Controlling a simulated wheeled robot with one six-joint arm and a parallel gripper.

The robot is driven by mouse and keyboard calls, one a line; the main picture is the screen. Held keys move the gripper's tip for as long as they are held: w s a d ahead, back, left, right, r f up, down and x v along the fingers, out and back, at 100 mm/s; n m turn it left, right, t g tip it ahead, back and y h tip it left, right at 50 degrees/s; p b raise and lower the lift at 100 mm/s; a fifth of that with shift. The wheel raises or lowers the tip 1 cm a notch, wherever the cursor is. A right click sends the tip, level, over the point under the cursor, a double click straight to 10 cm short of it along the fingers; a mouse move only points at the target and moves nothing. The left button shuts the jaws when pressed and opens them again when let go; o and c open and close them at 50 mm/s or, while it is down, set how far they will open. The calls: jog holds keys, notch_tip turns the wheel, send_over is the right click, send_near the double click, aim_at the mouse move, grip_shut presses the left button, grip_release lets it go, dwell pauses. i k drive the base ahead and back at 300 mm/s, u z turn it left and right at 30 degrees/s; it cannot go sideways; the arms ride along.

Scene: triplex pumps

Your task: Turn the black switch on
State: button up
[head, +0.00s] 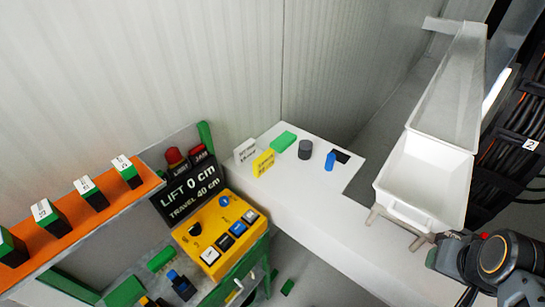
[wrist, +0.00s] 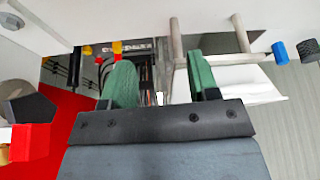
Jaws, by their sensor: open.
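A yellow control box (head: 222,234) stands at lower centre in the head view. A round black knob (head: 195,229) sits on its left side, with blue, black and white square buttons and a blue round knob (head: 224,201) beside it. Which way the black knob is set is too small to tell. My gripper (wrist: 165,85) shows in the wrist view with two green fingers apart and nothing held between them. In the head view my arm is at the lower right, well away from the yellow box, and the fingertips cannot be made out.
A black display reading "LIFT 0 cm" (head: 186,190) stands behind the box, with a red button (head: 174,156) above. A white table (head: 300,205) holds a dark cylinder (head: 305,149), a blue cylinder (head: 330,161) and small blocks. A white chute (head: 425,182) stands near my arm.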

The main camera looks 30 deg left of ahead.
aim_at(195, 230)
jog(key=u, duration=2.05)
jog(key=k, duration=0.4)
jog(key=u, duration=1)
jog(key=i, duration=0.65)
jog(key=z, duration=0.05)
